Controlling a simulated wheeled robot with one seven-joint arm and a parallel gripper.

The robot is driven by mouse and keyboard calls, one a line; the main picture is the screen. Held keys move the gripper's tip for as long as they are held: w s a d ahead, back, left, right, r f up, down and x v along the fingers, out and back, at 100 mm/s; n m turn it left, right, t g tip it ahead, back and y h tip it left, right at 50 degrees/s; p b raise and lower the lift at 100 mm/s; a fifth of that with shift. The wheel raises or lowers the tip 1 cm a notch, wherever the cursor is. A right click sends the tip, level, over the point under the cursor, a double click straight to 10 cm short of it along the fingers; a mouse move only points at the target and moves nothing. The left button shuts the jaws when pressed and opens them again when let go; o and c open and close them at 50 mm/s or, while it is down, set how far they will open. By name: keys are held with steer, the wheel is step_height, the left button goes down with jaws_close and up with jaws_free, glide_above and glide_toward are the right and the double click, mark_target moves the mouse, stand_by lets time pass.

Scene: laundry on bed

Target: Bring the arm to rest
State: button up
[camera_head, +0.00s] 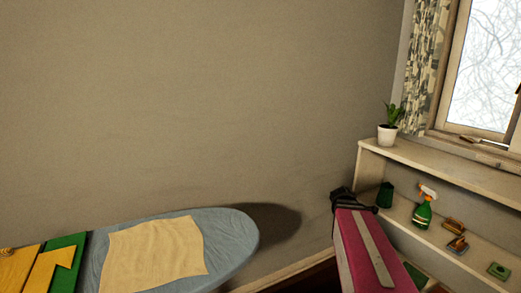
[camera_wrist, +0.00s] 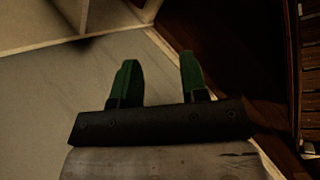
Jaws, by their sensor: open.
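My gripper (camera_wrist: 158,58) shows in the wrist view. Its two green fingers stand well apart, with nothing between them. The black bar at the base of the fingers is in plain view. Beyond the fingers are a plain wall and pale shelf boards, and the fingers appear clear of them. I cannot make out the gripper in the head view.
An ironing board (camera_head: 230,235) with a cream cloth (camera_head: 158,252) stands at lower left. At right, a pale shelf unit (camera_head: 440,165) bears a potted plant (camera_head: 388,130), a spray bottle (camera_head: 423,212) and small items. The wall between is bare. Dark slats (camera_wrist: 311,60) show in the wrist view.

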steer(key=s+a+f+m+g+y, duration=0.1)
steer(key=s+a+f+m+y, duration=0.1)
steer(key=a, duration=0.5)
steer(key=s+a+f+m+g+y, duration=0.1)
steer(key=s+a+f+m+y, duration=0.1)
steer(key=s+a+f+m, duration=0.2)
steer(key=s+a+f+m+g+y, duration=0.1)
steer(key=s+a+f+m+y, duration=0.1)
steer(key=s+a+f+m, duration=0.2)
steer(key=s+a+m, duration=0.1)
steer(key=a+m, duration=0.2)
steer(key=a, duration=0.2)
steer(key=shift+a+m+g+y, duration=0.3)
steer(key=shift+a+m+g, duration=0.05)
steer(key=shift+m+g, duration=0.05)
